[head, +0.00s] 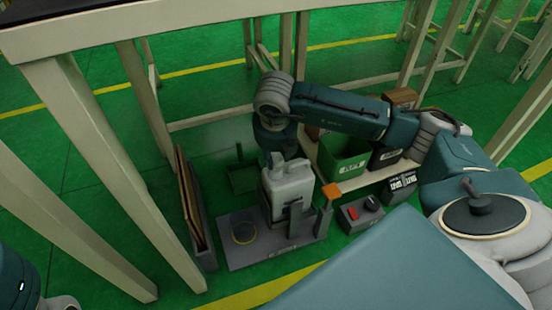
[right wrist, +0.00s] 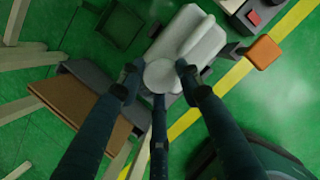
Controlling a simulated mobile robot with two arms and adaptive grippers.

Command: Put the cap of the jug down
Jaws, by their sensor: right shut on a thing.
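The jug (head: 289,184) is pale grey-white and stands upright on a grey base plate (head: 240,258). It also shows in the right wrist view (right wrist: 194,42). My right gripper (head: 276,153) is directly over the jug's top, pointing down. In the right wrist view my right gripper (right wrist: 159,78) has its fingers closed around a round pale cap (right wrist: 159,74). The cap overlaps the jug in that view; I cannot tell whether it touches the jug. A thin yellow ring (head: 244,222) marks the plate left of the jug. My left gripper is not in view.
An orange-topped post (head: 331,190) and a box with a red button (head: 360,213) stand right of the jug. A green bin (head: 345,167) is behind. A narrow grey rack with brown panels (head: 191,205) is at left. Pale table legs (head: 95,180) stand farther left.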

